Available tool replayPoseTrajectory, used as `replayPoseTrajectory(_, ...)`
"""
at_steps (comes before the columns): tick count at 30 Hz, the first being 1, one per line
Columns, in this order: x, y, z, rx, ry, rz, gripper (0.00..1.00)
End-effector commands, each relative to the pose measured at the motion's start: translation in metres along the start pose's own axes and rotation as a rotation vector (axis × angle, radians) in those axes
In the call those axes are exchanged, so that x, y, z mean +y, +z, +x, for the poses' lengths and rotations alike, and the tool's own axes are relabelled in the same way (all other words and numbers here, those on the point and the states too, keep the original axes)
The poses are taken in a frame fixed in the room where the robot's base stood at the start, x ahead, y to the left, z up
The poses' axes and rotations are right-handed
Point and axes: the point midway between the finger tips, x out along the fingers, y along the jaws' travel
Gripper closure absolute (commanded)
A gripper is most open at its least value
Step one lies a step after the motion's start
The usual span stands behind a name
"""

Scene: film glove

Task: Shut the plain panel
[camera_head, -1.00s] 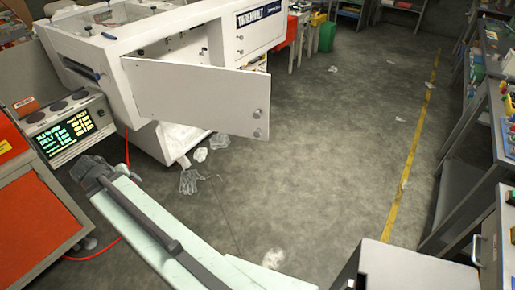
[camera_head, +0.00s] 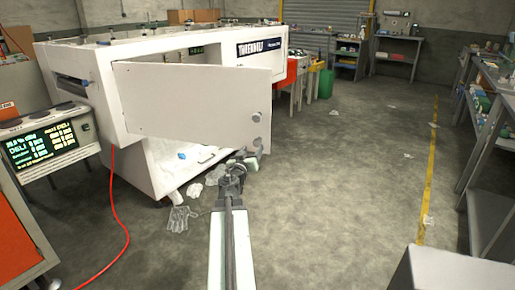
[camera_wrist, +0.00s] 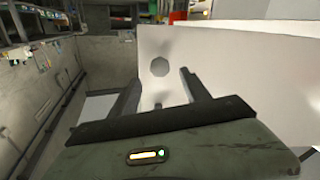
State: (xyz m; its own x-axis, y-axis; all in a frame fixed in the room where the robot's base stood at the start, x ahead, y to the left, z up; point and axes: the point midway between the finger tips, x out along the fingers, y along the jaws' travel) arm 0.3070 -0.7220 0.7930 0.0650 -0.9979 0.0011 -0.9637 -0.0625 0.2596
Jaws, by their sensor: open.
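The plain panel (camera_head: 185,100) is a flat white door on the white machine (camera_head: 75,62). It stands swung open, its left side at the machine and its free right edge out over the floor. My gripper (camera_head: 250,158) is close to the panel's lower right corner; contact cannot be told. In the wrist view, my gripper (camera_wrist: 158,80) has its fingers spread with nothing between them, and the white panel (camera_wrist: 225,70) with a grey knob (camera_wrist: 160,67) lies ahead.
A display unit (camera_head: 48,142) and an orange cabinet (camera_head: 18,235) stand at the left. A red hose (camera_head: 118,215) and a pale glove (camera_head: 178,218) lie on the floor.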

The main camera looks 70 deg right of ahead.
Motion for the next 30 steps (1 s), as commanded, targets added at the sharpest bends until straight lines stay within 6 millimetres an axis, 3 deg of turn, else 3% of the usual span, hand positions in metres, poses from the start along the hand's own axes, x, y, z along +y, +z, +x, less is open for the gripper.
replayPoseTrajectory(12, -0.001, 0.000, 0.070, -0.001, 0.002, 0.000, 0.45)
replayPoseTrajectory(20, 0.001, 0.000, 0.073, -0.001, 0.002, 0.000, 0.45)
replayPoseTrajectory(21, 0.001, 0.000, 0.073, -0.001, 0.002, 0.000, 0.48)
replayPoseTrajectory(27, 0.001, 0.001, 0.073, -0.001, 0.002, 0.000, 1.00)
replayPoseTrajectory(30, 0.001, 0.001, 0.073, -0.001, 0.002, 0.000, 1.00)
